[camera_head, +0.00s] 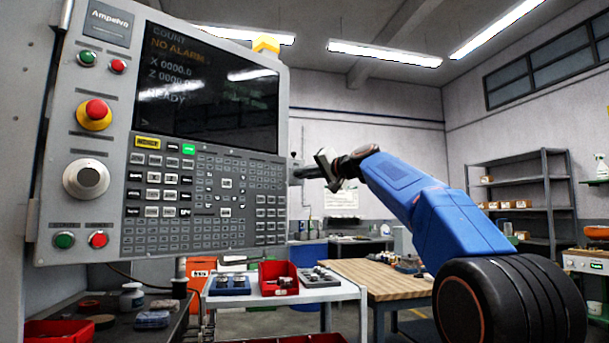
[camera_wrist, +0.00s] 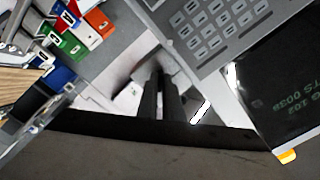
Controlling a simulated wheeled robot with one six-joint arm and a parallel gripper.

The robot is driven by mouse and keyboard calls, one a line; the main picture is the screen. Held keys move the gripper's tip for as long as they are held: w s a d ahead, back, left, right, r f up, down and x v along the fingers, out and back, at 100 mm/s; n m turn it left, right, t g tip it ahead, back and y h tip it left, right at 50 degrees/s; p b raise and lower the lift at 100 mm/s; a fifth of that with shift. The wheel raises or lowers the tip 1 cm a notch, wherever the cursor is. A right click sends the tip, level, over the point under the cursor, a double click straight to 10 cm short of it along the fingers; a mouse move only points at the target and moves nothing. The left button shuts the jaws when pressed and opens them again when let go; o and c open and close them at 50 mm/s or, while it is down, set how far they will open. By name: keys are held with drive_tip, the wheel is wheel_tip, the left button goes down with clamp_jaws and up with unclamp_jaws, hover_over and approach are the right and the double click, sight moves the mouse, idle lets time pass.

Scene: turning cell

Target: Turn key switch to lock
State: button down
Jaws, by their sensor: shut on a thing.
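The grey control panel (camera_head: 205,245) stands at the left in the head view, with its dark screen and keypad facing me. My gripper (camera_head: 302,173) reaches in from the right to the panel's right side edge. Its dark fingers point left, level with the upper keypad. In the wrist view the two black fingers of my gripper (camera_wrist: 158,80) are close together beside the panel (camera_wrist: 170,20). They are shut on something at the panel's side. The key switch is hidden at the fingertips, and I cannot tell its position.
A white cart (camera_head: 340,292) with a red bin (camera_head: 278,279) stands below. A wooden-topped bench (camera_head: 385,283) is behind it, and metal shelving (camera_head: 547,190) stands at the right. A red emergency button (camera_head: 96,110) sits on the panel's left. Air right of the panel is free around my arm.

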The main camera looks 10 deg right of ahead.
drive_tip(key=shift+f+n, duration=0.1)
drive_tip(key=shift+n, duration=4.8)
drive_tip(key=c, duration=1.9)
unclamp_jaws()
drive_tip(key=v, duration=1.7)
drive_tip(key=shift+s+d, duration=0.15)
